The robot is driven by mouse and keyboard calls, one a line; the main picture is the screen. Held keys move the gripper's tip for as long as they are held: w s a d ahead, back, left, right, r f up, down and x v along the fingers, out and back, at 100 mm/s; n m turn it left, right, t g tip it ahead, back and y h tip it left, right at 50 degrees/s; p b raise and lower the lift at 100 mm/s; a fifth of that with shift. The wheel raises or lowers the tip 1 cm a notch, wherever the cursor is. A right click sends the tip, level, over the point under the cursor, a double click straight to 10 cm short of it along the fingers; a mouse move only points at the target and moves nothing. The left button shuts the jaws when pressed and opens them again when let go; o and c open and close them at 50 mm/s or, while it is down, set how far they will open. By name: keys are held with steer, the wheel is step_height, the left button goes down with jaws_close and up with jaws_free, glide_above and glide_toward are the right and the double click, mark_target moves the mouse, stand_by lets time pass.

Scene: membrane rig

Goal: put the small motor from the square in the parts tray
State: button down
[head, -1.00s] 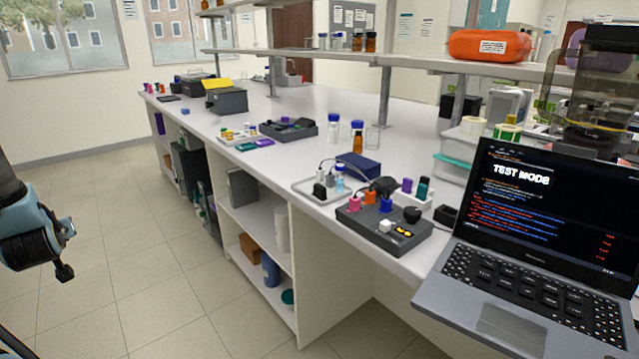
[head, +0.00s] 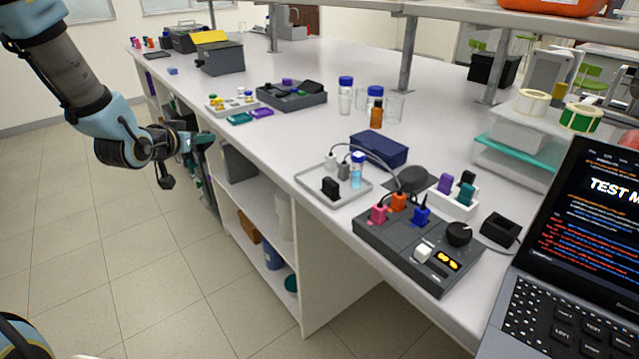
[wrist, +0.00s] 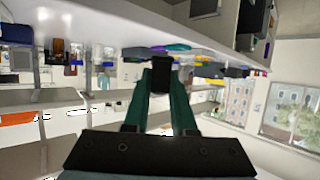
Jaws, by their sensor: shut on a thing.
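My gripper (wrist: 160,68) is shut on a small black block, perhaps the small motor (wrist: 162,61), held between the tips of its teal fingers. In the head view, my gripper (head: 207,139) is at the left, by the bench's front edge, and the held block is hard to make out. A light, shallow tray (head: 312,193) on the bench holds a black block, small plugs and a blue-capped vial. A white tray (head: 214,110) with small coloured parts stands farther back. I cannot tell which is the parts tray, and no marked square is clear.
A grey control box (head: 385,250) with coloured plugs and a cable is at the bench's front, beside the laptop (head: 590,230). A dark organiser (head: 292,100), bottles (head: 376,113) and a navy box (head: 378,149) stand behind. A shelf (head: 480,12) overhangs the bench.

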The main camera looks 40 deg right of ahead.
steer(key=s+d+r+m+g+h, duration=0.2)
steer(key=s+d+m+g, duration=0.3)
steer(key=s+d, duration=0.7)
steer(key=m+g, duration=0.3)
steer(key=g, duration=0.1)
glide_above(314, 183)
step_height(314, 183, down, 4)
steer(key=shift+r, duration=0.25)
steer(key=shift+f+p, duration=0.75)
steer(key=shift+f, duration=1.75)
steer(key=shift+f, duration=0.15)
steer(key=c, duration=0.7)
jaws_free()
steer(key=shift+c, duration=0.2)
steer(key=shift+r, duration=0.25)
steer(key=b+v, duration=0.3)
steer(key=v, duration=0.9)
steer(key=shift+f, duration=0.3)
